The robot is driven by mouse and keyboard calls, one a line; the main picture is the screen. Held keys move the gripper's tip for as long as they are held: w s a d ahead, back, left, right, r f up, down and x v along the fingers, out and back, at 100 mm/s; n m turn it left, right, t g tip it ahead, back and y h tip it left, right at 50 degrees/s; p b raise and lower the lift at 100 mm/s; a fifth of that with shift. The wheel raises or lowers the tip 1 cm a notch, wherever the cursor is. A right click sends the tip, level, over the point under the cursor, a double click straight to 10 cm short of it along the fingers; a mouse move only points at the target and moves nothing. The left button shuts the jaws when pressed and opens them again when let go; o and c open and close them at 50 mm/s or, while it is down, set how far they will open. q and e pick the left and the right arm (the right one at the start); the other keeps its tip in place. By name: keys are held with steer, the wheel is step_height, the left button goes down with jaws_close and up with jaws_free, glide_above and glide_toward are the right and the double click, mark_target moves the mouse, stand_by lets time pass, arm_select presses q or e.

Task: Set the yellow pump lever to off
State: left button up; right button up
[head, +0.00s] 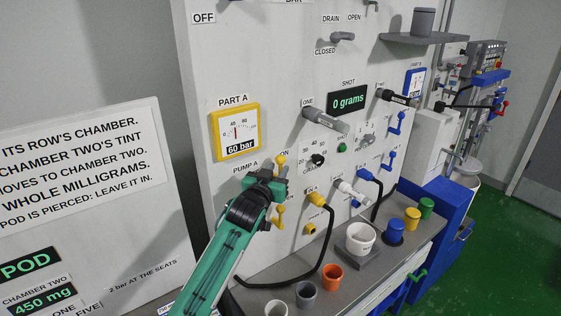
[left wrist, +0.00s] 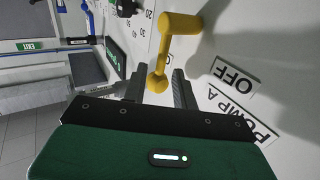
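The yellow pump lever (head: 280,161) is on the grey panel beside the PUMP A label, partly hidden by my left gripper (head: 275,182) in the head view. In the left wrist view the yellow lever (left wrist: 178,38) has its round end between the two dark fingertips of my left gripper (left wrist: 159,90). The fingers look parted, with narrow gaps beside the end. The OFF label (left wrist: 235,75) and PUMP A label (left wrist: 236,112) lie right of the lever there. The ON label (head: 284,153) is beside it in the head view. My right gripper does not show.
A second yellow lever (head: 280,215) sits just below. A yellow-framed gauge (head: 235,132) reads 60 bar above. A yellow plug (head: 316,199) with a black hose is to the right. Cups, including an orange one (head: 333,277), stand on the shelf below.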

mark_target(280, 167)
arm_select(q)
steer(key=shift+x, duration=1)
steer(key=shift+w+d+p, duration=0.2)
steer(key=shift+w+p, duration=0.2)
steer(key=shift+w, duration=0.2)
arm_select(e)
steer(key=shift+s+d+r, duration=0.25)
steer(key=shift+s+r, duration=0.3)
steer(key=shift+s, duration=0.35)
arm_select(q)
steer(key=c, duration=0.6)
jaws_close()
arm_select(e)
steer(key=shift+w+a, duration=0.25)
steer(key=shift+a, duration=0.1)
arm_select(q)
steer(key=shift+r, duration=0.1)
